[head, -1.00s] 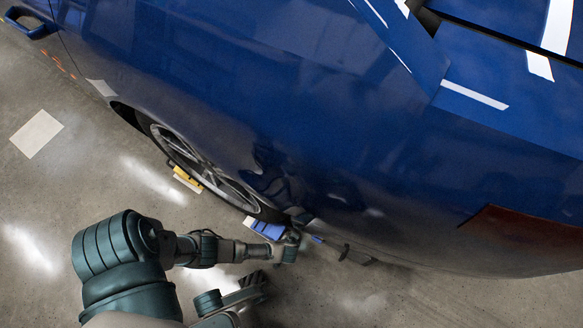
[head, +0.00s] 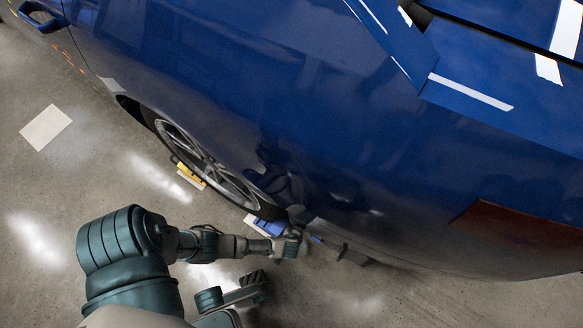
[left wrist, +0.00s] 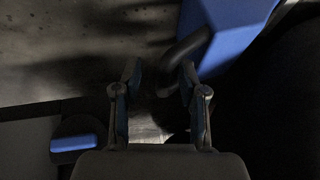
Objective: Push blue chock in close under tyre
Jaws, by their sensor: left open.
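The blue chock (head: 269,227) sits on the floor at the rear lower edge of the tyre (head: 235,196), partly hidden by my left gripper. I cannot tell whether chock and tyre touch. My left gripper (head: 301,236) is low beside the chock, under the car's side. In the left wrist view the blue chock (left wrist: 236,32) fills the top right. A dark curved handle (left wrist: 186,49) on its near side reaches toward the fingertips. The left gripper (left wrist: 160,76) is open, with nothing held between its fingers.
The blue car body (head: 300,110) overhangs the wheel and my left gripper. A yellow chock (head: 190,175) lies at the wheel's other side. A white sheet (head: 46,127) lies on the floor at left. Open floor (head: 90,195) lies left of the wheel.

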